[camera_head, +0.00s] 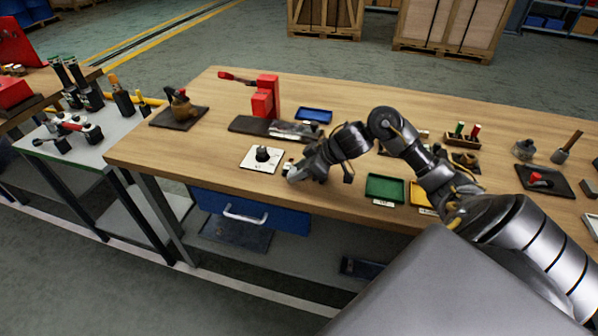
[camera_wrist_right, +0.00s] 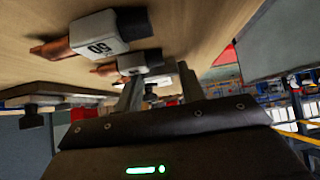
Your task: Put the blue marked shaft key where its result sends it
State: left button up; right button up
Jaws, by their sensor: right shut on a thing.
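My right gripper (camera_head: 291,171) is low over the front of the wooden workbench, just right of a white square plate (camera_head: 251,164) with a dark round fixture (camera_head: 262,154). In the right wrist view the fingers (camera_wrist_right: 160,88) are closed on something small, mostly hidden. A white block (camera_wrist_right: 97,35) marked with digits, with a copper-coloured end and a dark end, shows near them. A second similar block (camera_wrist_right: 131,64) lies closer to the fingertips. I cannot make out a blue mark or clearly identify the shaft key. My left gripper is out of view.
A blue tray (camera_head: 314,115) lies behind, near a red press (camera_head: 265,97). A dark block with coloured handles (camera_head: 463,138) stands right. Bare wood lies front left.

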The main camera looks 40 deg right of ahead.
jog(key=shift+f, duration=0.1)
jog(key=o, duration=1.1)
